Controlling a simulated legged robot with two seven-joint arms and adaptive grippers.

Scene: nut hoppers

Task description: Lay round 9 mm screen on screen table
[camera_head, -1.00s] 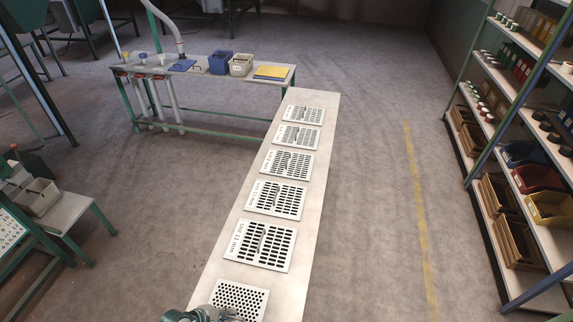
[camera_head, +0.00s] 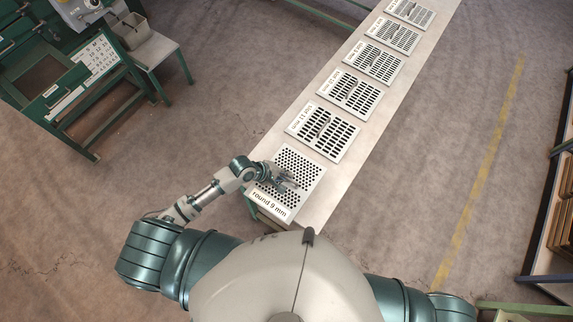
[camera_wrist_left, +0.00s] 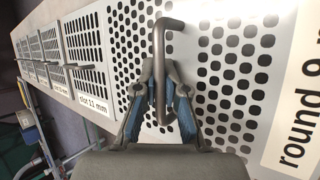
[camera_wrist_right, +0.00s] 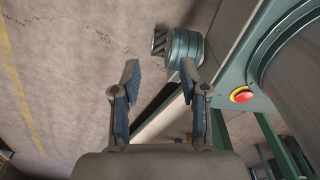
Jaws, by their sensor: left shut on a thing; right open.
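The round 9 mm screen (camera_head: 301,164) is a pale square plate with round holes and a printed label, at the near end of the long bench (camera_head: 325,205). It appears to lie flat there. My left gripper (camera_head: 288,183) is over it, shut on its dark bent handle (camera_wrist_left: 168,24), which stands between the fingers in the left wrist view. My right gripper (camera_wrist_right: 156,80) is open and empty above the floor.
Several slotted screens lie in a row along the bench, the nearest being a slotted plate (camera_head: 322,132). A small side table (camera_head: 155,60) with a grey bin (camera_head: 130,32) stands beside the green stand. Shelving (camera_head: 555,215) is at the right edge. Floor between is clear.

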